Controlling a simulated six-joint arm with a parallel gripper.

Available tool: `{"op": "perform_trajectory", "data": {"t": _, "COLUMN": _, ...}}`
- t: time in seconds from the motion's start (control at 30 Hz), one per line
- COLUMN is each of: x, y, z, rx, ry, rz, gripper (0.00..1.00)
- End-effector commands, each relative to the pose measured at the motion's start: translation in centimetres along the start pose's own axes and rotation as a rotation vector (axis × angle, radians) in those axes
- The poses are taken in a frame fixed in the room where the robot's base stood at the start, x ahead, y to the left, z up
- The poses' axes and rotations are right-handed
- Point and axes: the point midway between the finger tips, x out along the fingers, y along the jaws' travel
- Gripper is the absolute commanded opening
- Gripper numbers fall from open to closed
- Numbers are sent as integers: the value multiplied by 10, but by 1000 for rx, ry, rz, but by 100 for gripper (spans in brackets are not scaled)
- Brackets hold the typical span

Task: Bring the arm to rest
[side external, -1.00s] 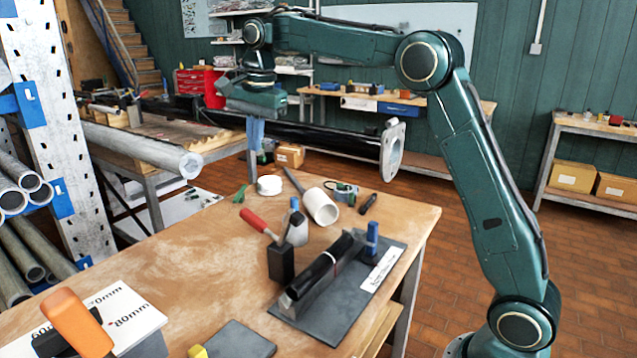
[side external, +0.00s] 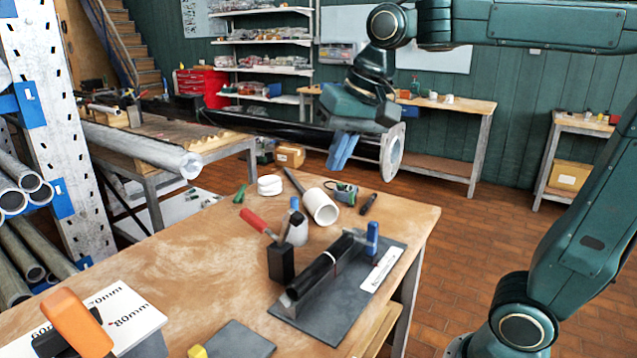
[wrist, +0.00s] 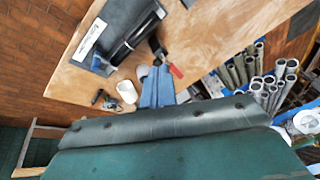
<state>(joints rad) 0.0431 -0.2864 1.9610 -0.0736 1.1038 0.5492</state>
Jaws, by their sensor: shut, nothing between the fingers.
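My gripper (side external: 338,166) has blue fingers that are closed together with nothing between them. In the side view it hangs in front of the far right part of the long black mast tube (side external: 270,127), close to the grey flange (side external: 393,152) at the tube's end. I cannot tell its exact gap from the tube. In the wrist view the closed fingers (wrist: 157,75) point toward the wooden bench (wrist: 215,35).
The bench (side external: 190,260) holds a black tube piece on a grey mat (side external: 335,320), a red-handled tool (side external: 258,222), a white cylinder (side external: 319,206) and a white tape roll (side external: 270,185). A pipe rack (side external: 60,130) stands at left. Open brick floor lies at right.

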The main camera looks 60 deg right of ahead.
Motion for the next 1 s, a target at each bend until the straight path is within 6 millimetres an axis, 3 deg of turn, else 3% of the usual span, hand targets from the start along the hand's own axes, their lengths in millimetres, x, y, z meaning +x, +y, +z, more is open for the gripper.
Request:
{"op": "perform_trajectory", "data": {"t": 0.3, "x": 8, "y": 38, "z": 72, "rx": -268, "ry": 66, "rz": -20, "gripper": 0}}
{"op": "perform_trajectory", "data": {"t": 0.5, "x": 21, "y": 60, "z": 110, "rx": -420, "ry": 105, "rz": -20, "gripper": 0}}
{"op": "perform_trajectory", "data": {"t": 0.7, "x": 31, "y": 72, "z": 129, "rx": -509, "ry": 127, "rz": -18, "gripper": 0}}
{"op": "perform_trajectory", "data": {"t": 1.0, "x": 33, "y": 75, "z": 133, "rx": -526, "ry": 130, "rz": -16, "gripper": 0}}
